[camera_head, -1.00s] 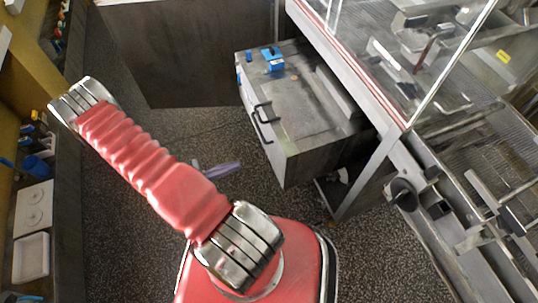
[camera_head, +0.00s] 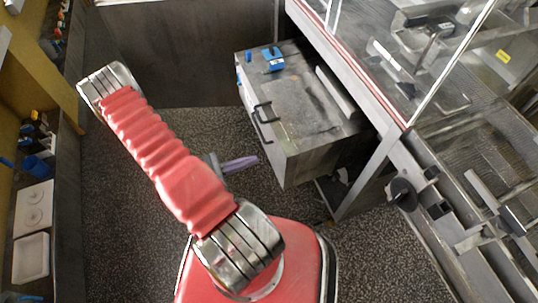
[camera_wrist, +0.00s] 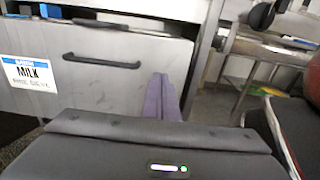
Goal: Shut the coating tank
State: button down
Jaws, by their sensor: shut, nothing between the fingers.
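The coating tank (camera_head: 308,120) is a grey box standing out from beside the glass-sided machine, with a dark stained top. Its front has a dark bar handle (camera_head: 262,113). In the wrist view, the tank's front (camera_wrist: 125,95) fills the upper left, with the handle (camera_wrist: 101,61) and a MILK label (camera_wrist: 29,73). My gripper (camera_head: 255,161) has purple fingers, shut and empty, left of the tank's front and apart from it. In the wrist view, my gripper (camera_wrist: 161,88) points at the front's right part, right of and below the handle.
A blue object (camera_head: 273,60) sits on the tank's far top. The machine's metal leg (camera_head: 372,178) stands right of the tank. A counter (camera_head: 66,185) runs along the left. The speckled floor (camera_head: 130,215) between is clear.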

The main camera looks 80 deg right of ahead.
aim_at(278, 151)
jog(key=shift+x, duration=3.75)
